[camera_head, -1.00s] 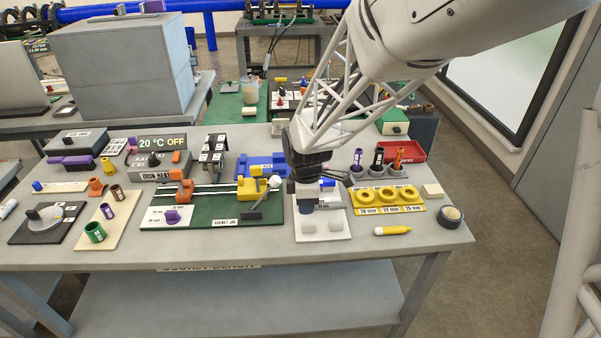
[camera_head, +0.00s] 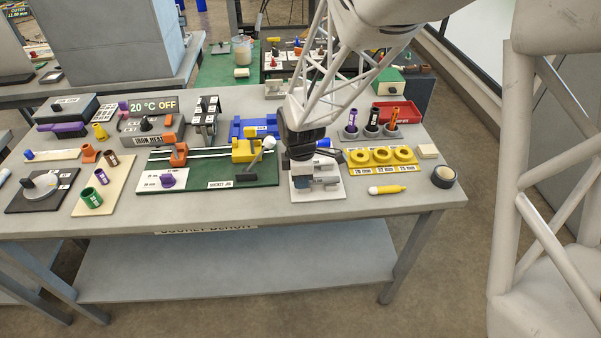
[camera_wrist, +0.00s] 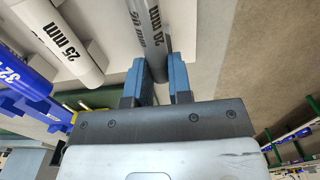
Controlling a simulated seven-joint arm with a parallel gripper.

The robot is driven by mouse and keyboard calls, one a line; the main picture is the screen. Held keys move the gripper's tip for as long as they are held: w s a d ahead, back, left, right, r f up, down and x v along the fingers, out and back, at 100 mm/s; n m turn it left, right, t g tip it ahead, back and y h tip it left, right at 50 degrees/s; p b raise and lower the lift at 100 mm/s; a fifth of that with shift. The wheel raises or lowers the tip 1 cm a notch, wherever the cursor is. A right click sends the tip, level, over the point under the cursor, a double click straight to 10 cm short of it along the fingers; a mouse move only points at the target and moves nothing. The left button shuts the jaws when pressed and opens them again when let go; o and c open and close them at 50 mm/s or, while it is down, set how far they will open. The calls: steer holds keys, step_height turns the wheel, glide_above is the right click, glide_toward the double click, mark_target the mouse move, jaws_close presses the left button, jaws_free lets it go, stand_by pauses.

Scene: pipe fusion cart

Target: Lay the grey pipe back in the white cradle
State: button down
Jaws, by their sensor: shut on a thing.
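My gripper (camera_wrist: 157,64) is shut on the grey pipe (camera_wrist: 153,28), marked 20 mm. In the wrist view the pipe lies between the two blue fingers and runs out past the top edge. In the head view my gripper (camera_head: 315,181) is low over the white cradle (camera_head: 327,194) at the front right of the bench. I cannot tell whether the pipe touches the cradle.
A pale 25 mm pipe (camera_wrist: 70,40) and a blue 32 pipe (camera_wrist: 22,75) lie beside the gripper in the wrist view. The green jig (camera_head: 220,178) is left of the cradle. Yellow rings (camera_head: 381,156) and a yellow marker (camera_head: 387,189) are on its right.

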steer(key=shift+s+f, duration=0.1)
steer(key=shift+f, duration=0.45)
steer(key=c, duration=1.1)
jaws_free()
steer(key=shift+c, duration=0.2)
steer(key=shift+o, duration=0.4)
steer(key=shift+r, duration=0.55)
steer(key=shift+o, duration=0.5)
steer(key=shift+r, duration=3.7)
